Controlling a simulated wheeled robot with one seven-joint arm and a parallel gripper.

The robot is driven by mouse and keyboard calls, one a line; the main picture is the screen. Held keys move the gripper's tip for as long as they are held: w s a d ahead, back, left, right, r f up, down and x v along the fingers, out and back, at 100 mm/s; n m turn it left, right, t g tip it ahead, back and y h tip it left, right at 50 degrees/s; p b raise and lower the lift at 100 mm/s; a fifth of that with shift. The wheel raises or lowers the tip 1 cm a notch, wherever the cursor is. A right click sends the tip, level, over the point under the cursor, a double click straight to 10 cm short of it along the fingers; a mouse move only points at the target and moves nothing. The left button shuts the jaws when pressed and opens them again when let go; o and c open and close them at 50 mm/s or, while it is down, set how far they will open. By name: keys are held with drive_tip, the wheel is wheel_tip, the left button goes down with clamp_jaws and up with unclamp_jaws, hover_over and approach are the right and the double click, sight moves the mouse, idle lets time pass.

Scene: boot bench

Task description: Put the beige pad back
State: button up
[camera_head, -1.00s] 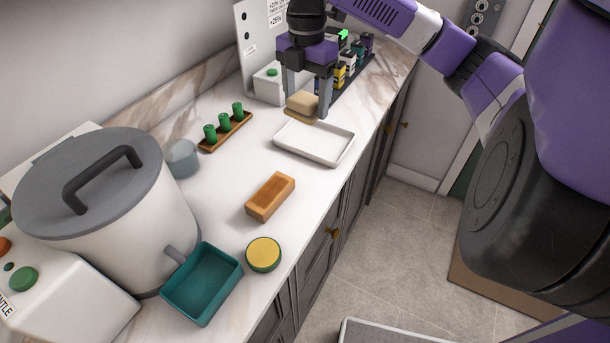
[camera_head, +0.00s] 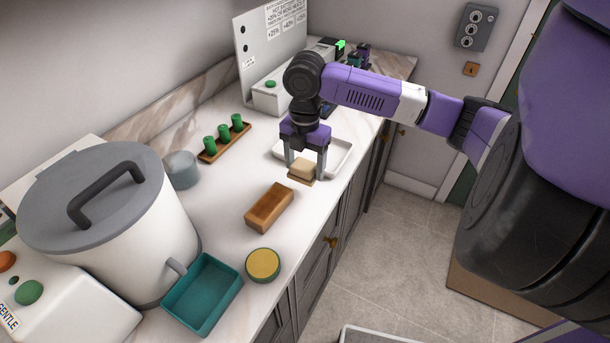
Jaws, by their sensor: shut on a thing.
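The beige pad (camera_head: 303,168) is between the fingers of my gripper (camera_head: 305,172), which is shut on it. A thin brown layer shows along the pad's lower edge. The gripper points down and holds the pad in front of the near edge of the white tray (camera_head: 343,161). The pad looks low, close to the worktop; I cannot tell whether it touches. My gripper and arm hide part of the white tray, and the visible part of the tray looks empty.
A wooden block (camera_head: 269,207) lies close in front of the pad. A yellow-topped round tin (camera_head: 263,264), a teal tray (camera_head: 202,294) and a large lidded pot (camera_head: 105,220) stand nearer. A wooden rack (camera_head: 226,142) holds green pegs at left. The worktop's right edge drops to the floor.

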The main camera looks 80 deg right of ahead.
sight(305, 187)
drive_tip(key=shift+f+p, duration=0.3)
drive_tip(key=shift+f, duration=2)
drive_tip(key=shift+f, duration=0.1)
drive_tip(key=o, duration=1.2)
wheel_tip(305, 187, up, 12)
drive_tip(key=shift+r+b, duration=0.15)
drive_tip(key=shift+b, duration=0.55)
